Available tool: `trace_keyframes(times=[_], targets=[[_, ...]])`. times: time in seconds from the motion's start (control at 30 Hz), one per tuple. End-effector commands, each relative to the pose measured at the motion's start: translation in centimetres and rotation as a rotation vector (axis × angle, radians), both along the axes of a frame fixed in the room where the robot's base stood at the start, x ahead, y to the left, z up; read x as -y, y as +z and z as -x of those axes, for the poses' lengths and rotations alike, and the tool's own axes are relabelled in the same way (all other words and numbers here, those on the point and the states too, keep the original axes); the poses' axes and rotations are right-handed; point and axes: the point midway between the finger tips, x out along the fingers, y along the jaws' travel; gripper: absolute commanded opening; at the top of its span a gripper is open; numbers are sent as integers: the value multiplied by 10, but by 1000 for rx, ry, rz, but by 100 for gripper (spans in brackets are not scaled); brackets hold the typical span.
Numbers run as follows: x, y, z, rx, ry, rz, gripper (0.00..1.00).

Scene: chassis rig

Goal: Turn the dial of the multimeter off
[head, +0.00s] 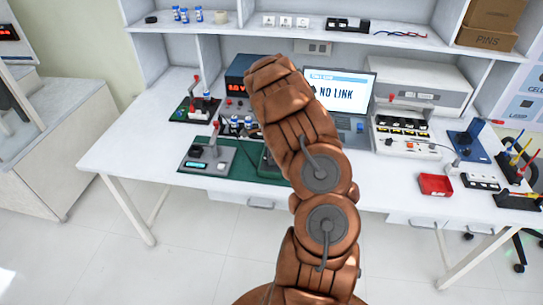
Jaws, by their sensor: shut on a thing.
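I cannot make out a multimeter or its dial in the head view. My copper-coloured arm rises through the middle of the picture and covers part of the bench, including the right part of the green mat (270,175). My gripper does not show; it is hidden behind my arm. A dark blue box with a red digit display (237,88) stands at the back, just left of my arm and partly covered by it. A grey device with a small lit display (207,160) sits on the mat's left part.
A laptop (345,90) reading "NO LINK" stands right of my arm. A white instrument (418,90), a red tray (435,185) and cable stands are farther right. A small lever fixture (195,107) stands at the back left. The white bench (130,150) is clear at its left front.

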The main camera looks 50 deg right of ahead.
Motion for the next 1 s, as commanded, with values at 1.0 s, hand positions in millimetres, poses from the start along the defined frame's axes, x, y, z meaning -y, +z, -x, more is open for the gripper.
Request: trace_keyframes(times=[1.0], targets=[[-1,-4,-1,3,452,0,0]])
